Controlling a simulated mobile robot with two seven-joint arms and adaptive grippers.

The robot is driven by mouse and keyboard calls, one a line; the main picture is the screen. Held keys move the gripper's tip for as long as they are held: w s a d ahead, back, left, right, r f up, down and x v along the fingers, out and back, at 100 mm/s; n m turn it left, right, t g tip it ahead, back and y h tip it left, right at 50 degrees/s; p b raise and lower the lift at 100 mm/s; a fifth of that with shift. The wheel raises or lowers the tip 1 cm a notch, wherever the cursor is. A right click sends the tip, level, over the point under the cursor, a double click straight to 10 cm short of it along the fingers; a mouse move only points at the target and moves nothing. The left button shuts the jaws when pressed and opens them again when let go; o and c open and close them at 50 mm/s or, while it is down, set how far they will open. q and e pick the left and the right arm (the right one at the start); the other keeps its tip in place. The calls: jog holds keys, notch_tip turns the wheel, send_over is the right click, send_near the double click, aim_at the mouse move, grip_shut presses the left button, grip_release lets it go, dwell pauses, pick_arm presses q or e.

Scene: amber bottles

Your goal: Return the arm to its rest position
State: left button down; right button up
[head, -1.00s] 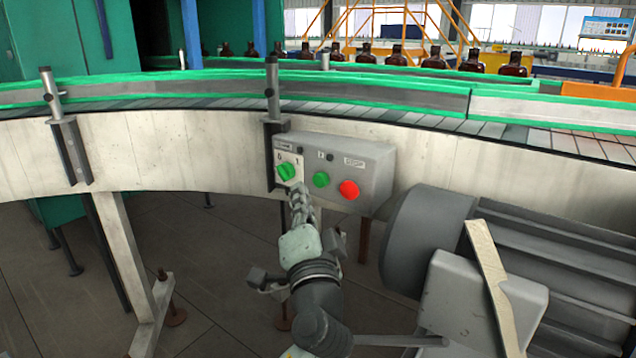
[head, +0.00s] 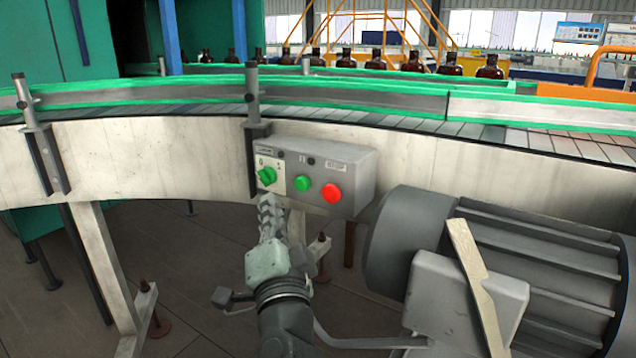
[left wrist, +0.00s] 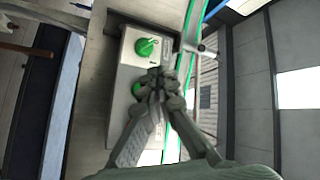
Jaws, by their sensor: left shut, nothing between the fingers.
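My left gripper (head: 270,212) is shut and empty, just below and in front of the grey control box (head: 352,186) on the conveyor's side. The box carries a green rotary switch (head: 267,176), a green button (head: 303,183) and a red button (head: 331,193). In the left wrist view the closed fingertips (left wrist: 160,82) overlap the box and partly cover the green button (left wrist: 137,90). The green rotary switch (left wrist: 147,47) shows clear of the fingers there. I cannot tell from that view how far the tips are from the box. My right gripper is not in view.
A large grey motor (head: 420,240) stands at the right, close to my left arm. The curved conveyor wall (head: 130,160) with green rails runs across the view. Several amber bottles (head: 412,60) stand on the far line. Open floor (head: 190,270) lies at the lower left.

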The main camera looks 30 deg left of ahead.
pick_arm(q)
notch_tip(320, 180, down, 28)
jog(key=s+r+g+h, duration=0.1)
jog(key=s+g+h, duration=0.1)
jog(key=g+h, duration=0.4)
jog(key=s+d+f+n+g+h, duration=0.1)
jog(key=s+d+f+g+h, duration=0.1)
jog(key=s+f, duration=0.5)
jog(key=s+d+f+n+g+h, duration=0.1)
jog(key=s+d+f+g+h, duration=0.1)
jog(key=s+f, duration=0.5)
notch_tip(320, 180, down, 6)
jog(key=g+h, duration=0.1)
jog(key=g, duration=0.1)
jog(key=shift+s+r+g+h, duration=0.2)
jog(key=shift+s+g+h, duration=0.2)
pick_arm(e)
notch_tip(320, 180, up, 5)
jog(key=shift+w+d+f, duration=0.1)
